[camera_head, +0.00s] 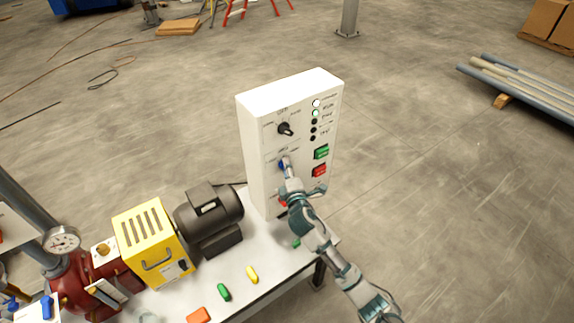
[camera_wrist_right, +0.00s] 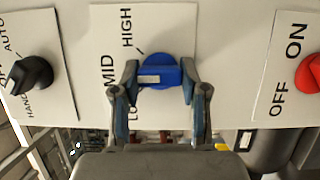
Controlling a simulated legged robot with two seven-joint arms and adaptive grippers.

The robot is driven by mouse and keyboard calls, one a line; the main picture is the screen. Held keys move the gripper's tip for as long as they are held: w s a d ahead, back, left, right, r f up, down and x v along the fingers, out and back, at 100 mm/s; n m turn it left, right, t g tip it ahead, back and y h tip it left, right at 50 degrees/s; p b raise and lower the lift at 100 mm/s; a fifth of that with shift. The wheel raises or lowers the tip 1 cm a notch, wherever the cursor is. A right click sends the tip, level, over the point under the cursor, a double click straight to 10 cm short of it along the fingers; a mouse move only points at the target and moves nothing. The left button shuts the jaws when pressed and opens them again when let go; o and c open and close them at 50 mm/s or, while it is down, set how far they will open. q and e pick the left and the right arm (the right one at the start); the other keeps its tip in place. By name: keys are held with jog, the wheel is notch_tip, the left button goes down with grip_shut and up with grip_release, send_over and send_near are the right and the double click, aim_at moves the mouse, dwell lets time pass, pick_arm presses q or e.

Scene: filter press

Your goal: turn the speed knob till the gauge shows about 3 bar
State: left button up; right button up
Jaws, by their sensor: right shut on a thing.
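The blue speed knob (camera_wrist_right: 165,62) sits on a white plate marked LOW, MID and HIGH. Its white pointer mark faces left in the right wrist view, toward MID. My right gripper (camera_wrist_right: 158,78) has one finger on each side of the knob and is shut on it. In the head view my right gripper (camera_head: 285,168) reaches the front of the white control box (camera_head: 290,88) and mostly covers the knob. The round gauge (camera_head: 62,240) stands at the lower left; its needle is too small to read. My left gripper is not in view.
A black selector knob (camera_head: 285,129) is above the blue one. Green (camera_head: 321,152) and red (camera_head: 319,170) buttons are to the right. A red ON/OFF knob (camera_wrist_right: 312,72) is close by. A motor (camera_head: 210,218) and yellow housing (camera_head: 152,243) stand left on the table.

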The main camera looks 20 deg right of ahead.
jog(key=shift+f, duration=0.3)
jog(key=o, duration=1.1)
jog(key=shift+o, duration=0.2)
jog(key=shift+w, duration=0.1)
jog(key=shift+r, duration=0.1)
jog(key=shift+d, duration=0.1)
jog(key=s, duration=1.2)
jog(key=shift+a, duration=0.3)
